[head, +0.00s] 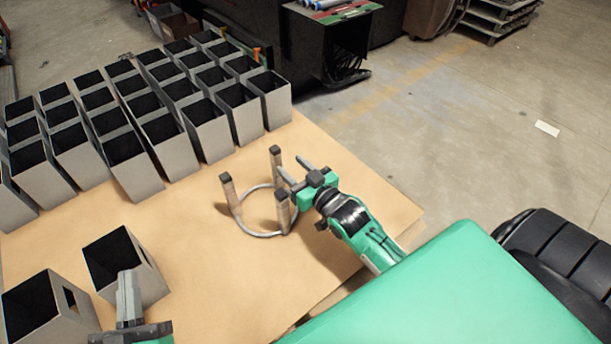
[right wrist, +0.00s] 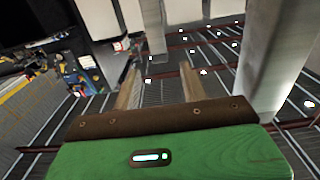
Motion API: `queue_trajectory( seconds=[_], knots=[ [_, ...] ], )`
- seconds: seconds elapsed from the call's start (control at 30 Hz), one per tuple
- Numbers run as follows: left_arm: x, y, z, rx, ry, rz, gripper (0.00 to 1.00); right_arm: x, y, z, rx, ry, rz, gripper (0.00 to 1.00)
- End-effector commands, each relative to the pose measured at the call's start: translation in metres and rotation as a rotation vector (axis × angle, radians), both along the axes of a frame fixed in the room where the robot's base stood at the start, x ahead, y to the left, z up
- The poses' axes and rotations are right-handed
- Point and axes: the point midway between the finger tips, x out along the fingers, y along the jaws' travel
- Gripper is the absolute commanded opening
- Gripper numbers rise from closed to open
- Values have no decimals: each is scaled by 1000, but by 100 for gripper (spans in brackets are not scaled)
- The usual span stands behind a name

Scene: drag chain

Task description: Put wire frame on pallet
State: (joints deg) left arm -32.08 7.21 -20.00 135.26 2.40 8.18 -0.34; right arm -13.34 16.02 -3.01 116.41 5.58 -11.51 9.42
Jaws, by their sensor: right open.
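The wire frame (head: 261,234) is a grey ring with three upright posts, which have brown sides and dark caps. It stands upright on the flat tan board (head: 215,270); I cannot tell if this board is the pallet. My right gripper (head: 292,169) is beside the frame's right posts, its two fingers apart and pointing over the frame. I cannot tell if they touch a post. In the right wrist view the fingers (right wrist: 159,86) are apart with nothing gripped between them. My left gripper (head: 128,290) is low at the left, in front of a box; its jaw gap is unclear.
Rows of open grey boxes (head: 170,145) fill the board's far left. Two more boxes (head: 150,275) (head: 55,320) stand at the near left. A dark cart (head: 340,45) stands behind the board. Stacked pallets (head: 490,20) lie far right.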

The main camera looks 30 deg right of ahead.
Motion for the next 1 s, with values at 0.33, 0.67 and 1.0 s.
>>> queue_trajectory(
  seconds=[0.33,0.67,1.0],
  knots=[
    [-4,-9,-29,36,158,-29,0,-41,-6,1,0,0,0,44],
    [-4,-10,-34,42,179,-32,0,-46,-7,0,0,0,0,44],
    [-4,-10,-34,42,177,-32,0,-46,-7,0,0,0,0,44]
  ],
)
